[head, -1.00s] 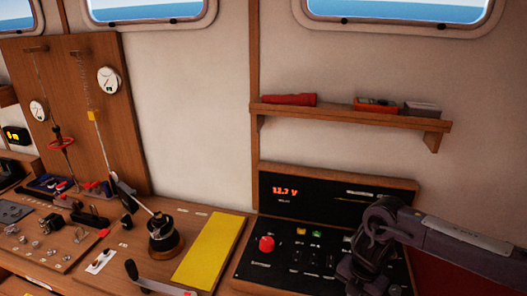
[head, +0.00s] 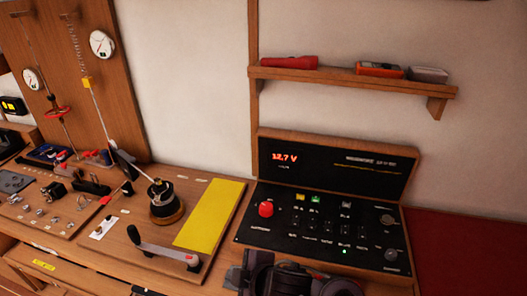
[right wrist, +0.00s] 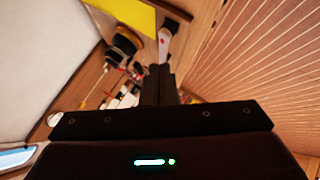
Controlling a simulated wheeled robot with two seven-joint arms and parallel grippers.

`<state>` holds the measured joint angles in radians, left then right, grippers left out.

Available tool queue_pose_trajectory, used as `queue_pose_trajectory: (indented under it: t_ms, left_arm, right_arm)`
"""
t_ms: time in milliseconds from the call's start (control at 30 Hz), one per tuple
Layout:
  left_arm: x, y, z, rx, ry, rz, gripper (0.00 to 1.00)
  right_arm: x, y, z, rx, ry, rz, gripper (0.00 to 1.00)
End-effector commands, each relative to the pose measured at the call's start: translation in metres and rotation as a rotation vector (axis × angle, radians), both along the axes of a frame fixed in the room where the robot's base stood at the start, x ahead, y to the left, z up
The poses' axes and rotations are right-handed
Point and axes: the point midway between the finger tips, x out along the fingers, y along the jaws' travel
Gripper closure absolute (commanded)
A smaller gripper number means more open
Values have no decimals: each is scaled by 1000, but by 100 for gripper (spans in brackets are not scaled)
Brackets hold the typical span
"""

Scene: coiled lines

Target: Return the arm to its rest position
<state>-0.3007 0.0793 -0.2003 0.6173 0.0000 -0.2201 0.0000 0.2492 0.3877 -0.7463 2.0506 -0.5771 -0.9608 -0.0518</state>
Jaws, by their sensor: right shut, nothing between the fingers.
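My right gripper (right wrist: 160,72) is shut and empty in the right wrist view, its two dark fingers side by side. In the head view a dark part of my right arm (head: 290,276) shows at the bottom edge, in front of the switch panel; its fingertips cannot be made out there. My left gripper is not in view.
The black switch panel (head: 375,228) has a red knob (head: 265,209) and reads 12.7 V. Left of it are a yellow pad (head: 210,215), a winch (head: 164,206) with a line and a crank handle (head: 160,250). A shelf (head: 340,77) holds a red flashlight (head: 290,62). Slatted wood (right wrist: 260,70) is at right in the wrist view.

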Motion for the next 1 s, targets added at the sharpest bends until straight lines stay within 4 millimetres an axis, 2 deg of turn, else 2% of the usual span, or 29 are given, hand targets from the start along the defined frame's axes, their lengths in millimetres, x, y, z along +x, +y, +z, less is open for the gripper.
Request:
queue_pose_trajectory:
  t_ms: [100, 200, 300, 500, 800, 1000]
  left_arm:
    - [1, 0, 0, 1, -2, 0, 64]
    - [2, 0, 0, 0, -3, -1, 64]
    - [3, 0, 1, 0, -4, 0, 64]
    - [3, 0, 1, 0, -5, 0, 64]
    - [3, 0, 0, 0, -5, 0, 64]
    - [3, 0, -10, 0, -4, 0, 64]
  right_arm:
    - [-6, -41, 6, 113, 135, -301, 100]
    - [-15, -88, 1, 166, 255, -544, 100]
    - [-30, -129, -9, 190, 360, -736, 100]
    - [-67, -189, -27, 204, 520, -1012, 100]
    - [-128, -252, -43, 192, 704, -1320, 100]
    - [-114, -249, -104, 177, 717, -1317, 100]
